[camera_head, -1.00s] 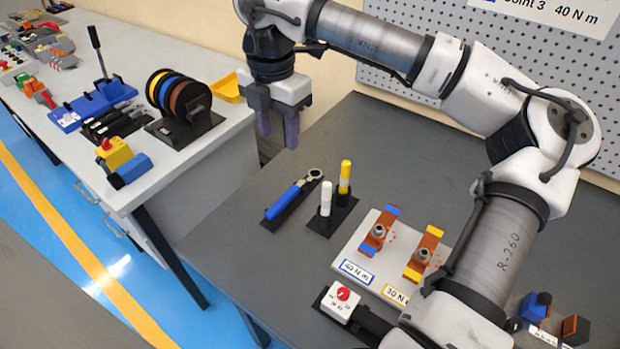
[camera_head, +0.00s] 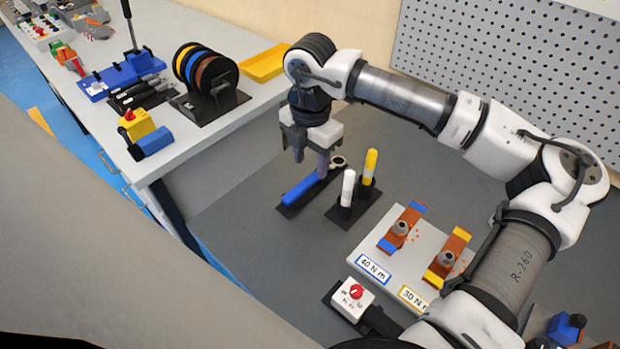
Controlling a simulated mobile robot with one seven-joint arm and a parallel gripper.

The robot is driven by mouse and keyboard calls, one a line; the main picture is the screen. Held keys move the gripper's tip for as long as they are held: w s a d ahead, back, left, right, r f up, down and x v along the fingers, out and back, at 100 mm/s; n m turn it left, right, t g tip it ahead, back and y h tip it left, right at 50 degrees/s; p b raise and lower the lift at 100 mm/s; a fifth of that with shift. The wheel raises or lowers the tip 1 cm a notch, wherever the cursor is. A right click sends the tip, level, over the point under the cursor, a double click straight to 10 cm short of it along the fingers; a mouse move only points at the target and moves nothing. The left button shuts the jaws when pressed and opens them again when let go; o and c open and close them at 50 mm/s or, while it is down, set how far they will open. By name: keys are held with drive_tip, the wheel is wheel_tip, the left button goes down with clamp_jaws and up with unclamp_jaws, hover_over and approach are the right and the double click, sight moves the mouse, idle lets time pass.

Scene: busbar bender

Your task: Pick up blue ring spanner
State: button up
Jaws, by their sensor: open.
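The blue ring spanner (camera_head: 301,190) lies on a dark holder on the grey table, its blue handle toward the lower left. Its metal ring end (camera_head: 337,163) shows at the upper right, just beyond my fingers. My gripper (camera_head: 311,163) is open and points down at the spanner, near the upper end of the handle. One finger shows left of the spanner and the other hides part of its shaft. I cannot tell whether the fingers touch it or how high they are above it.
A board (camera_head: 401,262) with two bolted busbar joints lies nearer, beside a red-knobbed box (camera_head: 355,291). A cable-reel stand (camera_head: 212,103) is on the left bench.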

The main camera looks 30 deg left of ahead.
sight(310, 178)
drive_tip(key=shift+f+p, duration=0.7)
drive_tip(key=shift+f, duration=1.55)
clamp_jaws()
drive_tip(key=shift+r, duration=0.1)
